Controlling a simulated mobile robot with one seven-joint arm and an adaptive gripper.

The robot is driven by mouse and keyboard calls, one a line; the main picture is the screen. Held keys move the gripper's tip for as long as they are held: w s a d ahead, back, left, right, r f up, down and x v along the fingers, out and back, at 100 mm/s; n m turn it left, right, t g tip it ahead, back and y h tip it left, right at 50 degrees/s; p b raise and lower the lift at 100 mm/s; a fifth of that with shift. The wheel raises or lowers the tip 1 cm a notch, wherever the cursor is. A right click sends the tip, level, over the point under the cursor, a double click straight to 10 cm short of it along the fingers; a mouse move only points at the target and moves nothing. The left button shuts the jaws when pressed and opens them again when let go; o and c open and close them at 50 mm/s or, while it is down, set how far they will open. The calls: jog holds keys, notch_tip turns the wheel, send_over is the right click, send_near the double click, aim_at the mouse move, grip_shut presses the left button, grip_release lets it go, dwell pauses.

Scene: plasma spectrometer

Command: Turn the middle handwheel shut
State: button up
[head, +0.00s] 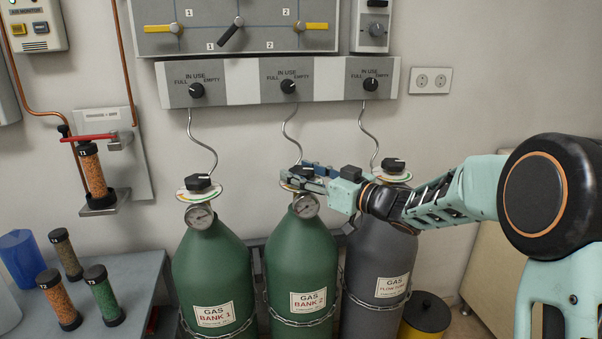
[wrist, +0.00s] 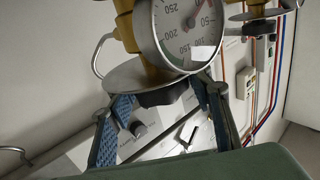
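Three gas cylinders stand in a row, each with a black handwheel on a round marked disc. The middle handwheel (wrist: 163,95) tops the green BANK 2 cylinder (head: 293,250). In the head view, my gripper (head: 296,175) reaches in from the right and largely hides that handwheel. In the wrist view, which looks upside down, my two blue-padded fingers (wrist: 165,90) stand apart on either side of the black handwheel, tips close to the disc (wrist: 125,76). I cannot tell whether the pads touch it. A pressure gauge (head: 306,206) sits just below the disc.
The left handwheel (head: 198,183) and the right handwheel (head: 393,165) flank the middle one closely. Thin hoses (head: 291,130) rise to the knob panel (head: 235,84) on the wall. A table (head: 135,270) with several tubes stands at the left.

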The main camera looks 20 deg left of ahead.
jog(key=c, duration=0.7)
